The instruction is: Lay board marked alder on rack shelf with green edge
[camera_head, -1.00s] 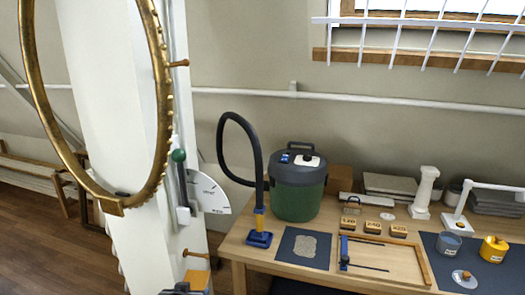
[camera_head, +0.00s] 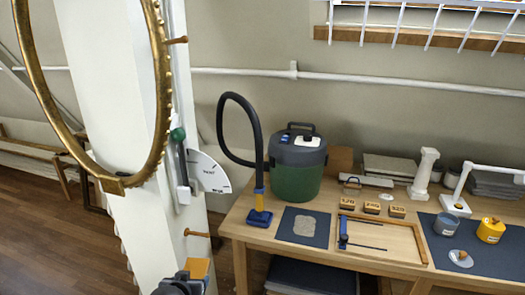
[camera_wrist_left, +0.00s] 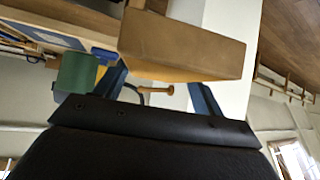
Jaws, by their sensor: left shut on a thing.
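My left gripper (camera_head: 186,281) shows at the bottom edge of the head view, in front of the white post. It is shut on a brown wooden board (camera_head: 198,268), held up in the air. In the left wrist view the board (camera_wrist_left: 182,45) sits between the two blue fingers of the gripper (camera_wrist_left: 160,82). No marking can be read on the board's visible faces, so I cannot tell whether it says alder. No rack shelf with a green edge can be made out. My right gripper is not in view.
A white post (camera_head: 95,110) carries a gold oval frame (camera_head: 165,95), a dial (camera_head: 208,175) and wooden pegs (camera_head: 198,233). To its right a wooden workbench (camera_head: 240,236) bears a green vacuum (camera_head: 293,183), labelled blocks and pots. Dark panels (camera_head: 310,277) lie under the bench.

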